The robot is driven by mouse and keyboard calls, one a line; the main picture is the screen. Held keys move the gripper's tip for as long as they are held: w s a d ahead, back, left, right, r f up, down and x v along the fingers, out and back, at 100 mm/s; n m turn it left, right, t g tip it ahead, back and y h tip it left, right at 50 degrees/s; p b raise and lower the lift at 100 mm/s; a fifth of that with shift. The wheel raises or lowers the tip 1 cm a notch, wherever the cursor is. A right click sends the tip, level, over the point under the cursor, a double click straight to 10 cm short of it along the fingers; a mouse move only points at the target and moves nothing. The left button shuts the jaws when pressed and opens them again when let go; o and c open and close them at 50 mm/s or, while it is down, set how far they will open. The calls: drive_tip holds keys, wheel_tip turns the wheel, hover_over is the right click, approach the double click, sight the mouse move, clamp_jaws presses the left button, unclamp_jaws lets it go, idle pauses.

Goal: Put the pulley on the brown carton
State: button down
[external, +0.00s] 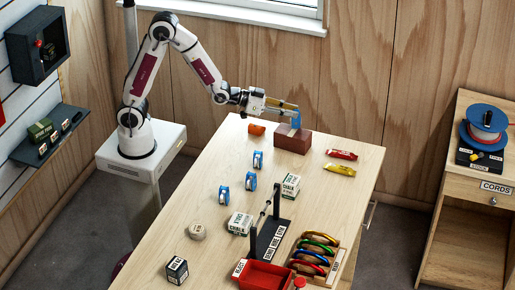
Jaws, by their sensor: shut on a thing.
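The brown carton (291,142) sits near the far edge of the table. My gripper (294,111) is above the carton, reaching in from the left, and is shut on a blue pulley (296,120). The held pulley is at the carton's top; I cannot tell whether it touches it. Three other blue and white pulleys stand on the table to the left of the middle: one farther back (258,159), one in the middle (251,181) and one nearer (224,195).
An orange item (257,129) lies left of the carton. Red (341,154) and yellow (340,169) packets lie to its right. White-green boxes (291,185), a black bar stand (271,240), a carabiner rack (315,258) and a red tray (265,276) occupy the near part.

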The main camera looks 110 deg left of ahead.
drive_tip(key=shift+f, duration=0.1)
drive_tip(key=c, duration=1.8)
unclamp_jaws()
drive_tip(key=shift+v, duration=3.75)
drive_tip(key=shift+d, duration=0.15)
